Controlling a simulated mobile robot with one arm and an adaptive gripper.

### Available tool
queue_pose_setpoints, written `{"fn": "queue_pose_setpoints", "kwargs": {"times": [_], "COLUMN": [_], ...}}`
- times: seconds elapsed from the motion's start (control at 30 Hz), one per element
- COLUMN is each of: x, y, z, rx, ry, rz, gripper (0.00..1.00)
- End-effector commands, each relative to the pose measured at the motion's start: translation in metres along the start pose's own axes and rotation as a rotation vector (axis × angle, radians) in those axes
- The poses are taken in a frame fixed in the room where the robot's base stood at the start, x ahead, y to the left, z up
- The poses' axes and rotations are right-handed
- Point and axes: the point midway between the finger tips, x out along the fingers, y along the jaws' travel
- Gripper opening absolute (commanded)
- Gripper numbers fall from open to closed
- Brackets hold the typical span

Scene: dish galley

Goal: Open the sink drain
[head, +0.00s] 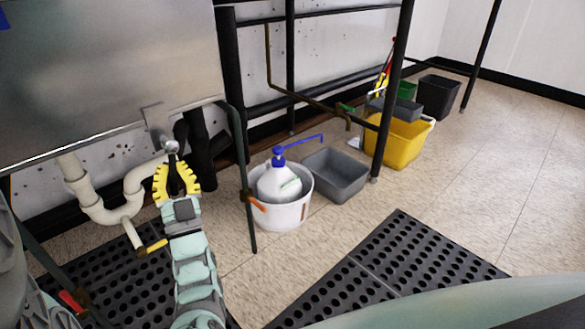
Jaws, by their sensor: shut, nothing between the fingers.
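The steel sink (110,65) fills the upper left of the head view. A metal drain fitting (158,118) sits under its lower edge, with a small round metal knob (171,147) at its lower end. My gripper (171,162), with yellow ridged fingers, is just below the knob. Its fingertips come together there, with nothing held. I cannot tell whether the tips touch the knob. The drain's inner state is hidden.
Cream drain pipes (100,214) hang left of my gripper. A dark green pipe (241,150) stands right of it. A white bucket (283,214) with a pump bottle (278,181), a grey bin (337,175) and a yellow mop bucket (399,140) stand on the floor. Perforated mats (400,258) lie in front.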

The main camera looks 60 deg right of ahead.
Motion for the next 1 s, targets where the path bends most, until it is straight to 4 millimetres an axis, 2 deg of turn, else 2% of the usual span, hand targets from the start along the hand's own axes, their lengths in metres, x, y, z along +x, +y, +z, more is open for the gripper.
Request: {"fn": "queue_pose_setpoints", "kwargs": {"times": [0.3,0.73,1.0], "x": [0.0008,0.0004,-0.001], "y": [0.0007,0.0003,0.0003], "z": [-0.0028,-0.001,-0.0004], "rx": [-0.001,0.0,0.0], "ry": [0.01,0.003,0.001], "rz": [0.001,0.0,0.001], "gripper": [0.0,0.44,0.44]}}
